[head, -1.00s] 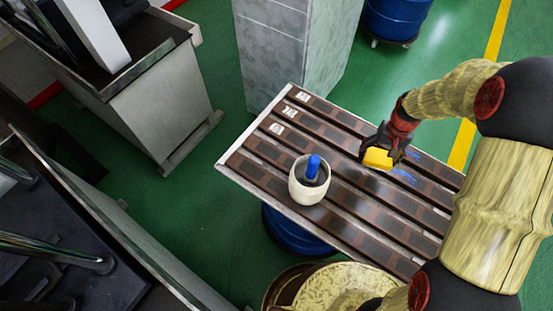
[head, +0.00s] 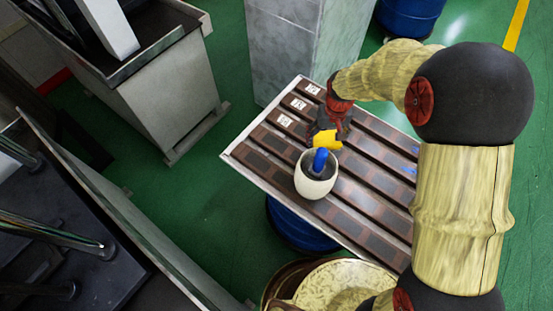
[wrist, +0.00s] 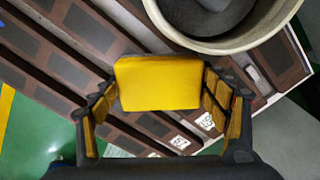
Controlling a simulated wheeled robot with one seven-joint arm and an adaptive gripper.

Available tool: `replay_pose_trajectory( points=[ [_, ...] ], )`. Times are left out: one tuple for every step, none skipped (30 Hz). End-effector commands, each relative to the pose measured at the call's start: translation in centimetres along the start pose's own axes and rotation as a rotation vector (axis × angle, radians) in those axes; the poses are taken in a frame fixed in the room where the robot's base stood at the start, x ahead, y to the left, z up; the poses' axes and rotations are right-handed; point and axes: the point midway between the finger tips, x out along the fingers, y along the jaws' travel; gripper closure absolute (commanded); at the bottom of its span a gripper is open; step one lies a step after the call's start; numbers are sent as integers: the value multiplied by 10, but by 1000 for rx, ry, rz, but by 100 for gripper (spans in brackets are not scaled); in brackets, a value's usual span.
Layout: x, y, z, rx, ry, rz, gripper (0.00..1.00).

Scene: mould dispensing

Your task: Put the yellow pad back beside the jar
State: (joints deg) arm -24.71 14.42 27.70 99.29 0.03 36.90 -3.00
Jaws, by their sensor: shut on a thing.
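The yellow pad (head: 326,139) is held in my gripper (head: 327,132), just behind the jar in the head view. In the wrist view the yellow pad (wrist: 158,82) sits between the two fingers of my gripper (wrist: 165,105). The cream jar (head: 316,186) stands upright on the slatted table, with a blue handle (head: 320,160) sticking up out of it. In the wrist view the jar's rim (wrist: 222,45) is at the top right, close to the pad. I cannot tell whether the pad touches the table.
The slatted table (head: 362,212) has brown strips and white marker squares (head: 284,121) at its far left end. A grey pillar (head: 293,50) stands behind it. A round patterned yellow container (head: 345,285) is at the front. The table's right part is clear.

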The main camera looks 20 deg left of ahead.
Motion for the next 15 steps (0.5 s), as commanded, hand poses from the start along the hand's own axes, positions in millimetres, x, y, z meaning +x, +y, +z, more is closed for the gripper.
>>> replay_pose_trajectory(
  points=[
    [0, -18, -4, -46, 3, -1, 48],
    [0, -28, -5, -72, 4, -1, 48],
    [-1, -41, -7, -108, 5, -2, 48],
    [-2, -50, -8, -136, 6, -3, 48],
    [-2, -60, -9, -166, 6, -3, 48],
    [-3, -73, -10, -206, 7, -4, 48],
    [-4, -83, -10, -238, 8, -5, 48],
    [-5, -93, -11, -271, 8, -5, 48],
    [-7, -106, -11, -317, 9, -6, 48],
    [-8, -116, -11, -351, 8, -6, 48],
    [-9, -125, -11, -389, 7, -7, 48],
    [-11, -137, -11, -439, 7, -7, 48],
    [-13, -146, -11, -479, 7, -8, 48],
    [-15, -154, -11, -522, 5, -8, 48],
    [-17, -161, -10, -577, 1, -9, 48]
  ],
)
